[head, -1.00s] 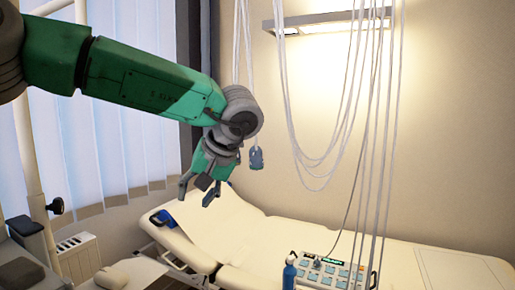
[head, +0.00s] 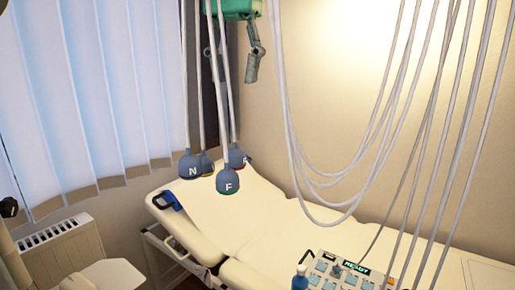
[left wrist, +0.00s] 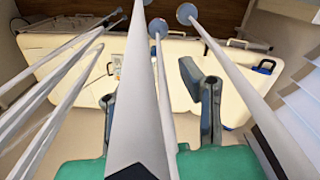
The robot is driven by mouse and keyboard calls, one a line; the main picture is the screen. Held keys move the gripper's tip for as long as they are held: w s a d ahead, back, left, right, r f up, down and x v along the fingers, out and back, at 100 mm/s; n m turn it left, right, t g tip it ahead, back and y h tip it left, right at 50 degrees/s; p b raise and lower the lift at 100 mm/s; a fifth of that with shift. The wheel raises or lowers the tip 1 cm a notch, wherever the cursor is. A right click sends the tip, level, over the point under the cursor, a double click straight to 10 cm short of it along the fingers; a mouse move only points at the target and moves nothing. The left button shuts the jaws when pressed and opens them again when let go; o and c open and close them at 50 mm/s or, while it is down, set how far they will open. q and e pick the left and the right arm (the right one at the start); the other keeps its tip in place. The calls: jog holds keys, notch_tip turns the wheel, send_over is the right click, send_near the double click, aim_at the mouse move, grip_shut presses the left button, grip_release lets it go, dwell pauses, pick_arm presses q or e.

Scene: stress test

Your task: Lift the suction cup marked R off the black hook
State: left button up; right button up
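Several blue-grey suction cups hang on white tubes in the head view. One is marked N (head: 189,166) and one F (head: 228,181). A cup with a red rim (head: 237,157) hangs behind them; its letter is too small to read surely as R. Another cup with a yellowish rim is mostly hidden. My left gripper (head: 255,62) is above and right of the cups, fingers pointing down. In the left wrist view my left gripper (left wrist: 157,100) has its fingers apart, with white tubes passing across the gap. No black hook can be made out. My right gripper is out of view.
A cream treatment bed (head: 320,235) lies below. A control panel (head: 350,275) and blue bottle (head: 300,279) stand at the front right. Long looping tubes (head: 290,150) hang to the right of my gripper. A radiator (head: 62,258) and blinds are at left.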

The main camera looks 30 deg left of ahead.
aim_at(234, 150)
pick_arm(q)
jog(key=f, duration=0.1)
jog(key=s+f, duration=0.2)
jog(key=shift+s+d+f, duration=0.1)
jog(key=shift+d+f, duration=0.1)
jog(key=shift+d, duration=0.15)
jog(key=f, duration=0.3)
jog(key=w+f, duration=0.1)
jog(key=shift+a+f+b, duration=0.15)
jog(key=shift+a+b, duration=0.1)
jog(key=shift+b, duration=0.05)
jog(key=shift+w+a+f, duration=0.2)
jog(key=shift+a+f, duration=0.05)
jog(key=shift+f, duration=0.25)
jog(key=f, duration=0.4)
jog(key=shift+s+d+f, duration=0.1)
jog(key=shift+s+d, duration=0.15)
jog(key=shift+d, duration=0.1)
jog(key=shift+w+d+f, duration=0.15)
jog(key=shift+d+f, duration=0.1)
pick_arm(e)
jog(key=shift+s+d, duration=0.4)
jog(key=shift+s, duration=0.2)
